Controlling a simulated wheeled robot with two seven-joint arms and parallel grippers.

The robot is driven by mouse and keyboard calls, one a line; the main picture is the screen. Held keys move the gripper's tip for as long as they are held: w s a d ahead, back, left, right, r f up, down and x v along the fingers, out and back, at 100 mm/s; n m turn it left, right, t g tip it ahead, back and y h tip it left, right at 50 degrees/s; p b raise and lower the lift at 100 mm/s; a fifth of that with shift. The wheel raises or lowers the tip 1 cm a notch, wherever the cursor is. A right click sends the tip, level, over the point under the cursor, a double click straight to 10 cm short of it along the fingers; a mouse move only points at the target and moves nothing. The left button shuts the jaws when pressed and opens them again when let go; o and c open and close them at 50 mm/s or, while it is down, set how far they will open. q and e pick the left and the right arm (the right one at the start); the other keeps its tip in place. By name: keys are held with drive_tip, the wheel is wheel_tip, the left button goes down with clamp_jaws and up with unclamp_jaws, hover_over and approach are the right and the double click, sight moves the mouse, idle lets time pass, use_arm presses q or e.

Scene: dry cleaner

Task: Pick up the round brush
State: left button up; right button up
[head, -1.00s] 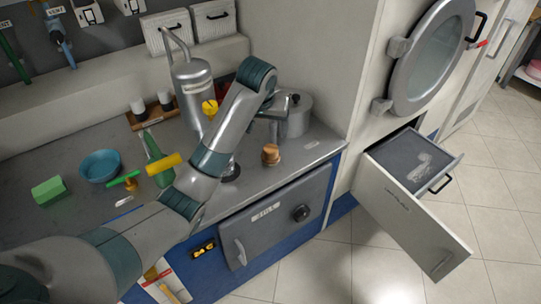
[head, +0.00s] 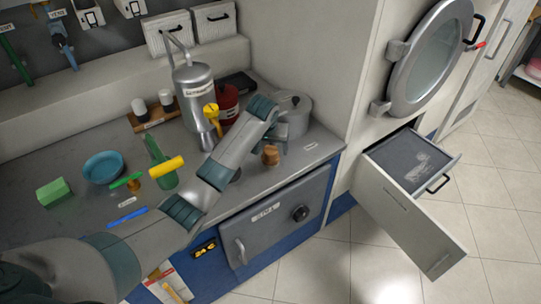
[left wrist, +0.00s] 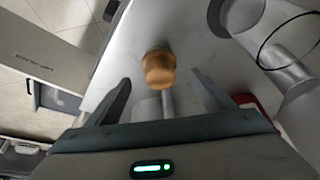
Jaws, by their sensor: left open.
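The round brush, a small brown wooden knob shape (head: 271,154), stands on the counter near its front edge, left of the drawer cabinet. It also shows in the left wrist view (left wrist: 159,69), centred between the fingers. My left gripper (left wrist: 160,80) is open and empty, with one finger on each side of the brush in that picture. How far the brush lies beyond the fingertips is hard to tell. In the head view my wrist is just above and behind the brush and mostly hides the fingers. My right gripper is not in view.
A lidded metal pot (head: 296,113) stands close behind the brush, with a red can (head: 228,103) and a metal canister (head: 194,92) to its left. A green bottle (head: 160,165), blue bowl (head: 103,167) and green block (head: 53,192) lie further left. An open drawer (head: 412,205) juts out right.

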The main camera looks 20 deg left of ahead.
sight(270, 151)
use_arm(q)
drive_tip(key=shift+f, duration=0.2)
drive_tip(key=shift+w+f, duration=0.1)
drive_tip(key=shift+w+f+p, duration=0.25)
drive_tip(key=shift+f+p, duration=0.2)
drive_tip(key=shift+f, duration=0.05)
drive_tip(key=shift+p+x, duration=0.4)
drive_tip(key=shift+x, duration=1.5)
drive_tip(key=shift+c, duration=0.4)
drive_tip(key=c, duration=1.2)
drive_tip(key=shift+r, duration=0.15)
